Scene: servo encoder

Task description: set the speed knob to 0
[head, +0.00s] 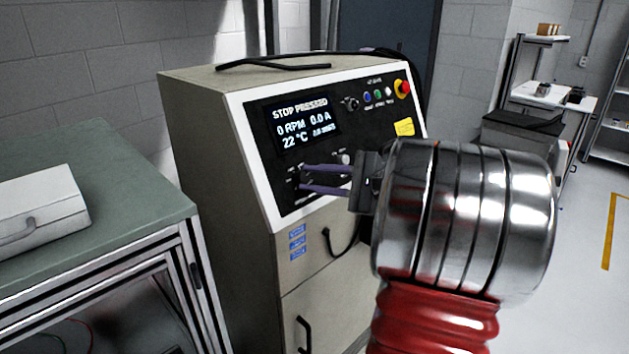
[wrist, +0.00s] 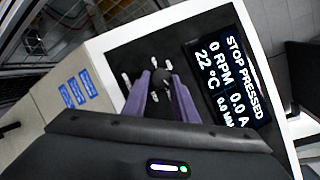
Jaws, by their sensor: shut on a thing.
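The speed knob (wrist: 160,76) is a small dark knob on the black control panel (head: 262,130), low and below the display; I cannot read its label or its pointer. My gripper (head: 301,178) has its two purple fingers on either side of the knob, shut on it. In the wrist view the fingertips (wrist: 160,82) flank the knob, with white marks around it. The display (head: 303,125) reads STOP PRESSED, 0 RPM, 0.0 A and 22 °C. In the head view the fingers mostly hide the knob.
A green-topped bench (head: 100,190) with a white case (head: 40,210) stands left.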

